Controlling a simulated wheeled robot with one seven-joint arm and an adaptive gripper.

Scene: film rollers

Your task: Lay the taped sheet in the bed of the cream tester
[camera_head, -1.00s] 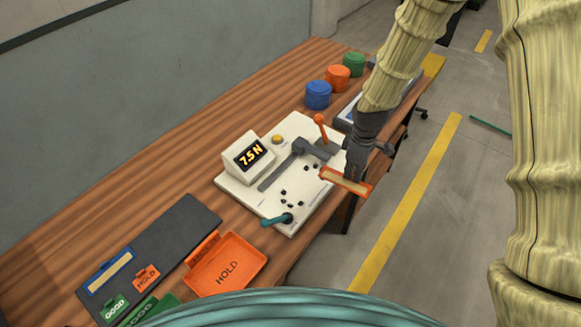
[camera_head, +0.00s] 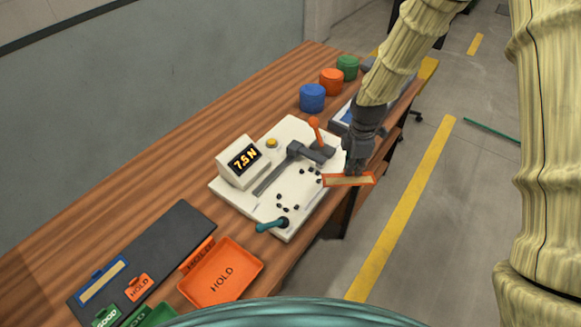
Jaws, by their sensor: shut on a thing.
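The cream tester (camera_head: 262,205) stands on the wooden bench with a display reading 7.5 N, an orange-knobbed lever, a teal handle and a grey arm over its bed. My gripper (camera_head: 353,170) is shut on an orange-edged sheet with a tan strip (camera_head: 348,180). The sheet is held off the tester's right edge, above the bench's front edge, its left end close to the tester. The fingertips are small and partly hidden by the gripper's body. Several small black pegs (camera_head: 296,203) stand on the tester's bed.
An orange HOLD tray (camera_head: 254,259) and a dark mat (camera_head: 188,216) with a blue-edged piece (camera_head: 103,281) lie at front left. Blue (camera_head: 312,98), orange (camera_head: 331,81) and green (camera_head: 347,67) round containers stand behind the tester. Open floor lies to the right.

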